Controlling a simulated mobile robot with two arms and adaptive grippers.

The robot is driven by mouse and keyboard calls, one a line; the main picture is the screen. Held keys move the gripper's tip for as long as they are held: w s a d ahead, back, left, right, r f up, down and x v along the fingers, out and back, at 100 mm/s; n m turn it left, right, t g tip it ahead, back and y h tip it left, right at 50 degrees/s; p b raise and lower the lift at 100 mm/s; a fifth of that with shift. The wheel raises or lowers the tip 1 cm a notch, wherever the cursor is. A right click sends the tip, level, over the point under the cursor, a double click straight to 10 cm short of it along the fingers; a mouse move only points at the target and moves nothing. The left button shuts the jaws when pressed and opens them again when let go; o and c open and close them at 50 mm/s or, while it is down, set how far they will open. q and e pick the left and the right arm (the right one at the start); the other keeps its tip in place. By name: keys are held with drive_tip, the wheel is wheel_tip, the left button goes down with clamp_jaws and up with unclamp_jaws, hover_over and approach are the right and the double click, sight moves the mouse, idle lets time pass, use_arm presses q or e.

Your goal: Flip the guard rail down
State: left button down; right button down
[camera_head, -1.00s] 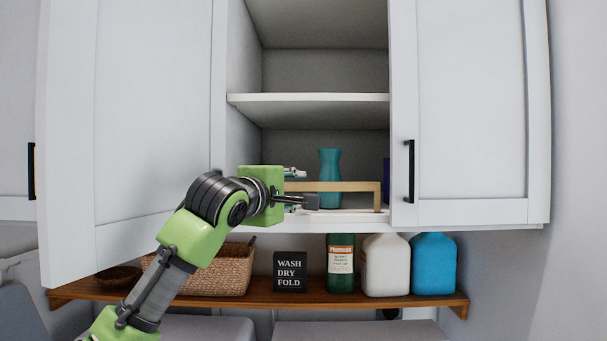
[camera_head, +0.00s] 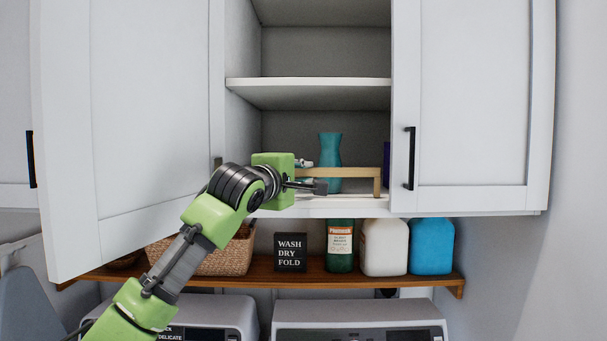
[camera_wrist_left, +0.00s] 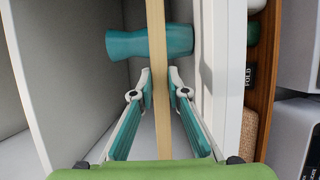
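The guard rail (camera_head: 350,173) is a pale wooden bar across the front of the open cabinet's bottom shelf. It stands raised, with a post at its right end. My left gripper (camera_head: 315,175) is at the rail's left part, one finger above the bar and one below. In the left wrist view the rail (camera_wrist_left: 158,120) runs between the two fingers (camera_wrist_left: 161,86). The fingertips are close to the bar on both sides, with a small gap visible, so the gripper looks open around it. The rail's left end is hidden behind my gripper. My right gripper is not in view.
A teal vase (camera_head: 330,150) stands behind the rail. Below, a wooden shelf (camera_head: 330,280) holds a basket, a sign (camera_head: 290,252) and bottles. Free air lies before the rail's right part.

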sight(312, 170)
use_arm(q)
drive_tip(key=shift+f, duration=0.1)
drive_tip(key=shift+f+b, duration=0.1)
drive_tip(key=shift+b, duration=0.25)
drive_tip(key=s+m+t+h+b, duration=0.1)
drive_tip(key=t+b, duration=0.1)
drive_tip(key=b, duration=0.2)
drive_tip(key=s+f+m+t+h+b, duration=0.1)
drive_tip(key=b, duration=0.4)
drive_tip(key=shift+f+t, duration=0.25)
drive_tip(key=shift+t, duration=0.15)
drive_tip(key=shift+s+f+m+t+h+b, duration=0.1)
drive_tip(key=shift+s+m+t+h+b, duration=0.25)
drive_tip(key=shift+m+t+h+b, duration=0.45)
drive_tip(key=c, duration=2)
unclamp_jaws()
drive_tip(key=shift+o, duration=0.2)
